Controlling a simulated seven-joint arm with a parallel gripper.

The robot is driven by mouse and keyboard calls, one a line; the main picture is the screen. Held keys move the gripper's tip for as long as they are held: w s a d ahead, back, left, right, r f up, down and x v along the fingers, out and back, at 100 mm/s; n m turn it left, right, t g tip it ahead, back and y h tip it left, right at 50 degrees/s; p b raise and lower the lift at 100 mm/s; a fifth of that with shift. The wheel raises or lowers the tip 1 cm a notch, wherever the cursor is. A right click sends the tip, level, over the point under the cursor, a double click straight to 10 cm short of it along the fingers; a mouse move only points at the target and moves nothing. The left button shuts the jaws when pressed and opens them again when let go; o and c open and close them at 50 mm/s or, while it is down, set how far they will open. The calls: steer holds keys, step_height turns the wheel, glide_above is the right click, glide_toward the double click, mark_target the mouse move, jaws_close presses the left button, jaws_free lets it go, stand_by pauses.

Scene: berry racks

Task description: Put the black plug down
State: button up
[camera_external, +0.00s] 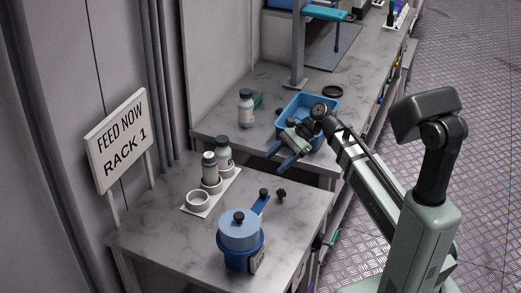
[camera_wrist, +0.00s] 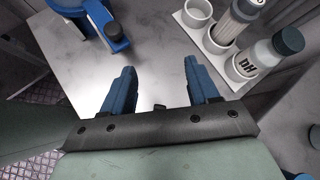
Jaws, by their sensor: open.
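A small black plug (camera_external: 280,194) lies on the near table, just right of a blue handle end that carries a similar black knob (camera_external: 264,193). In the wrist view a black knob (camera_wrist: 113,32) shows on the handle end, with a dark shape close to its left; I cannot tell for sure that this is the plug. My gripper (camera_external: 282,157) is open, its blue fingers above the gap by the near table's back edge, apart from the plug. In the wrist view, nothing is held between the fingertips (camera_wrist: 158,72).
The blue pot (camera_external: 240,242) stands at the table's front. A white rack (camera_external: 190,207) with cups and bottles stands left of the handle. A blue tray (camera_external: 285,108) and a bottle (camera_external: 246,107) are on the far bench. A sign (camera_external: 122,140) stands at left.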

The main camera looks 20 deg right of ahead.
steer(key=w+d+f+m+t+h, duration=0.1)
steer(key=d+f+m+h, duration=0.15)
steer(key=d+h, duration=0.35)
steer(key=m, duration=0.2)
glide_above(282, 190)
steer(key=d, duration=0.2)
steer(key=f, duration=0.8)
steer(key=shift+s+a, duration=0.1)
steer(key=shift+a, duration=0.15)
steer(key=shift+d+x, duration=0.1)
steer(key=shift+x, duration=1.25)
steer(key=shift+d+x, duration=0.15)
steer(key=shift+x, duration=1.25)
steer(key=shift+f, duration=0.1)
jaws_close()
steer(key=shift+r, duration=5.05)
